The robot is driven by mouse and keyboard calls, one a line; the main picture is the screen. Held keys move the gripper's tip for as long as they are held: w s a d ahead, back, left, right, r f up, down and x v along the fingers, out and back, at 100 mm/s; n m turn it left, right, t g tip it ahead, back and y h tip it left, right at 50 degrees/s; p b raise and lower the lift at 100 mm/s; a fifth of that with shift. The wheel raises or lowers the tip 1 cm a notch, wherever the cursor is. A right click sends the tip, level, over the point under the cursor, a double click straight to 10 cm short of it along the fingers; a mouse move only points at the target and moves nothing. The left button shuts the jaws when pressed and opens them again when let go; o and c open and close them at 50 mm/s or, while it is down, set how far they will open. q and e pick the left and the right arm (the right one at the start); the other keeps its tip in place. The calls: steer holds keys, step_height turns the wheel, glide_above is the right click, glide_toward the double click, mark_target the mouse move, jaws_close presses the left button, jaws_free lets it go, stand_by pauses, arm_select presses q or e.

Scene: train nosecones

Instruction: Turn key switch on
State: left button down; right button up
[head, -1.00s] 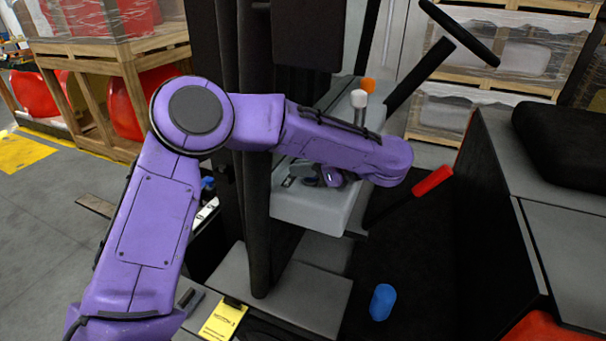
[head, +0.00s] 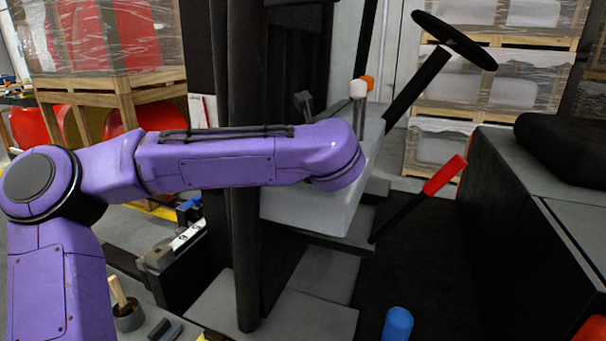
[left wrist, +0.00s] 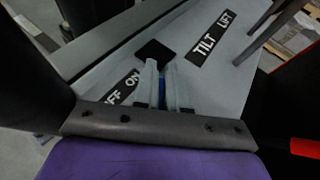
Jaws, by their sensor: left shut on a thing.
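The key switch shows in the left wrist view as a black square part (left wrist: 155,52) on the grey console (left wrist: 222,88). An "OFF ON" label (left wrist: 122,88) lies to its left. My left gripper (left wrist: 162,78) is at the switch, its fingers shut on the key, which they mostly hide. A little blue shows between the fingers. I cannot tell whether the key points to OFF or ON. In the head view my purple left arm crosses the console (head: 315,212) and hides the switch and the gripper. My right gripper is not in view.
Levers with a white knob (head: 358,89) and an orange knob rise from the console. A steering wheel (head: 454,40) stands behind right, with a red-handled lever (head: 445,175) below it. A black post (head: 247,170) stands close to my arm. A "TILT" label (left wrist: 211,40) is right of the switch.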

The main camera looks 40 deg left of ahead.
arm_select(q)
steer(key=shift+w+d+m+t+h+b, duration=0.15)
steer(key=shift+m+t+h+b, duration=0.85)
steer(key=shift+m+h, duration=0.55)
steer(key=shift+r, duration=0.1)
steer(key=c, duration=1.3)
jaws_free()
steer(key=v, duration=1)
steer(key=shift+s, duration=0.35)
